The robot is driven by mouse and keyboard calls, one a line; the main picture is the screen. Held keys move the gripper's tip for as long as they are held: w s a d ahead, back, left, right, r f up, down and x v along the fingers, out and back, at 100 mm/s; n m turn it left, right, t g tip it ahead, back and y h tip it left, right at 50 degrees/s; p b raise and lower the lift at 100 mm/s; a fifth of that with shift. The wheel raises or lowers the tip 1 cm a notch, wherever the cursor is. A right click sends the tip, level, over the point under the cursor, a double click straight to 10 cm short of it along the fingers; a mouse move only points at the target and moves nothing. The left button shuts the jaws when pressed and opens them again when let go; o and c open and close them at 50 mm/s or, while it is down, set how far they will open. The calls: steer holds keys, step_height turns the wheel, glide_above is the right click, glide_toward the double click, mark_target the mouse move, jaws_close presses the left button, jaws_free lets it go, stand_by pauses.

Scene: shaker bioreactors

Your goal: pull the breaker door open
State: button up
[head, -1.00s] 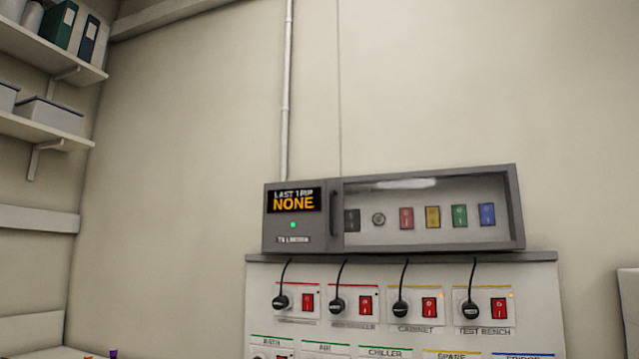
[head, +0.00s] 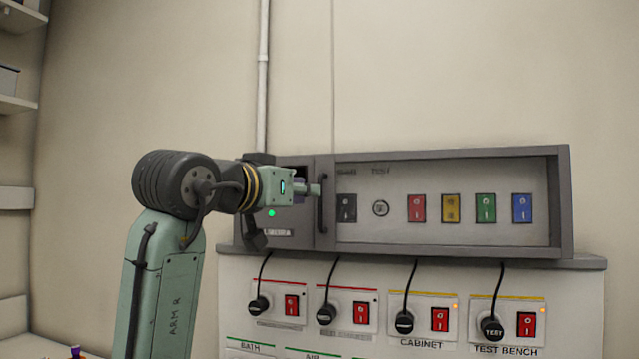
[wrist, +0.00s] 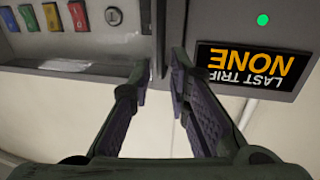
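The breaker box has a wide clear-fronted door (head: 450,245) that appears closed in its dark grey frame. Its upright dark handle (head: 322,205) is at the door's left edge, right of the display. In the wrist view, which shows the box upside down, the handle (wrist: 149,35) lies close to the left finger, between the fingertips or just beside them. My gripper (head: 314,190) reaches the handle from the left. In the wrist view my gripper (wrist: 162,80) has its fingers apart, with a gap between them. Whether a finger touches the handle is unclear.
The display reading NONE (wrist: 248,65) and a green light (wrist: 263,20) are beside the right finger. Coloured breakers (head: 451,208) sit behind the door. A panel with plugs and red switches (head: 361,317) is below. The wall above is clear.

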mark_target(320, 224)
steer(key=p+x, duration=0.2)
steer(key=x, duration=0.4)
steer(key=shift+w+d, duration=0.1)
steer(key=shift+w, duration=0.25)
jaws_close()
stand_by(0.3)
